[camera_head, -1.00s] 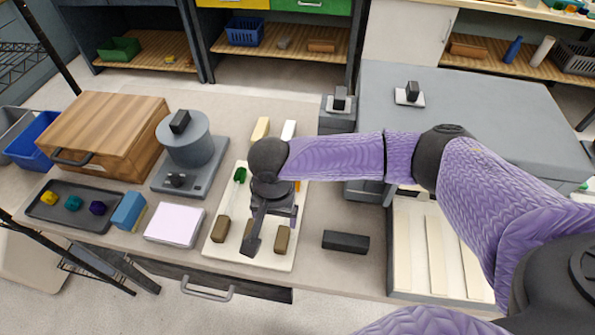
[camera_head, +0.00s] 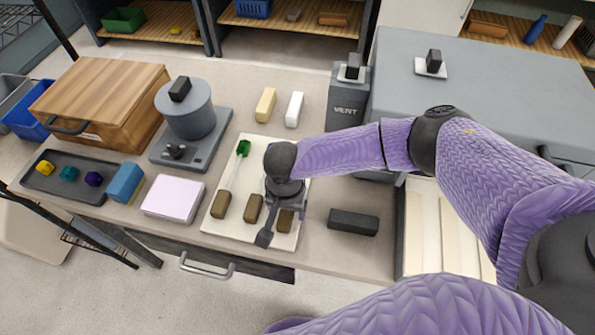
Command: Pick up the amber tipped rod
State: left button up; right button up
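A white board (camera_head: 220,228) on the table bears three brown blocks, left (camera_head: 221,205), middle (camera_head: 253,209) and right (camera_head: 286,220). A thin clear rod with a green tip (camera_head: 243,148) runs from the left block toward the back. I cannot see an amber tip now; my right gripper and wrist cover the area behind the middle and right blocks. My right gripper (camera_head: 282,222) points down over the board's right half, fingers apart, around or just above the right block; I cannot tell whether it touches. My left gripper is out of view.
A dark block (camera_head: 353,222) lies right of the board. A pale pink pad (camera_head: 173,199) and a blue block (camera_head: 125,182) lie left. A grey cylinder device (camera_head: 187,115) stands behind left. Cream (camera_head: 265,104) and white (camera_head: 294,109) blocks lie behind the board.

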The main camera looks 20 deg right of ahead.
grip_shut()
